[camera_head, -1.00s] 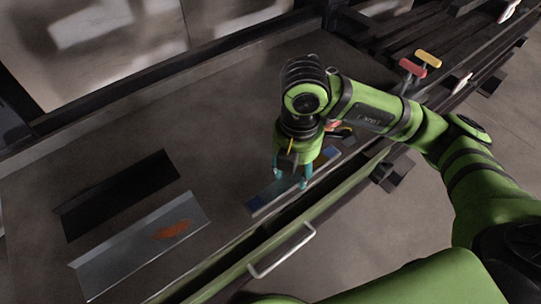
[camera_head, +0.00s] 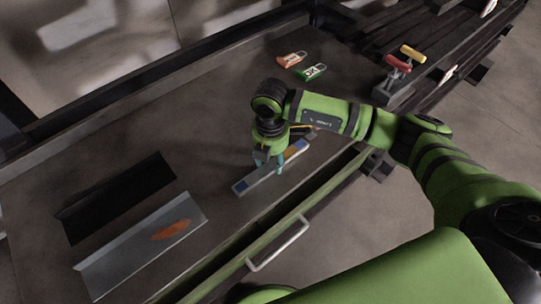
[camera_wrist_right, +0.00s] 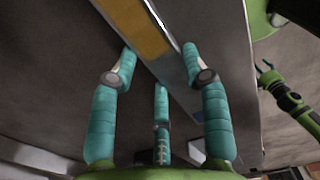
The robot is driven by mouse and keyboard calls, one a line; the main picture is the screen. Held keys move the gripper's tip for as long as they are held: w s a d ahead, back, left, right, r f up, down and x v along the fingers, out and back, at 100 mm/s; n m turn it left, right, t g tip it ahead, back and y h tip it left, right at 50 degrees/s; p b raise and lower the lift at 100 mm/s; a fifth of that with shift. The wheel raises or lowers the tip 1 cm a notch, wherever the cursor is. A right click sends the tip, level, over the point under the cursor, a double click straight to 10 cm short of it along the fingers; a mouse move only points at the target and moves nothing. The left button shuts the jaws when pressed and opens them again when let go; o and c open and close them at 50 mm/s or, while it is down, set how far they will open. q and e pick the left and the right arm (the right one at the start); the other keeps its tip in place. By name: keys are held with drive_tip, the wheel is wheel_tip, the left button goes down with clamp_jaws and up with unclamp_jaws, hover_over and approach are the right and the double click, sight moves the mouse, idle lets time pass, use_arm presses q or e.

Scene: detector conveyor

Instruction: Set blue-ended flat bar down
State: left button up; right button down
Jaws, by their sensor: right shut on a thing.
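I cannot tell whether the bar touches the surface.
A dark angled plate (camera_head: 115,197) and a grey tray (camera_head: 125,259) with an orange-brown patch lie at left. Red (camera_head: 291,58) and green (camera_head: 312,71) tagged items lie behind my arm. Red and yellow handles (camera_head: 405,58) stand at right. A green rail with a pale handle (camera_head: 280,246) edges the front.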

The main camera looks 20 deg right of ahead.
sight(270, 163)
drive_tip(key=shift+w, duration=0.1)
drive_tip(key=c, duration=1)
unclamp_jaws()
drive_tip(key=shift+f, duration=0.25)
drive_tip(key=o, duration=0.4)
drive_tip(key=shift+r, duration=0.1)
drive_tip(key=shift+r, duration=0.1)
wheel_tip(270, 163, up, 12)
drive_tip(key=b, duration=0.3)
drive_tip(key=shift+s, duration=0.2)
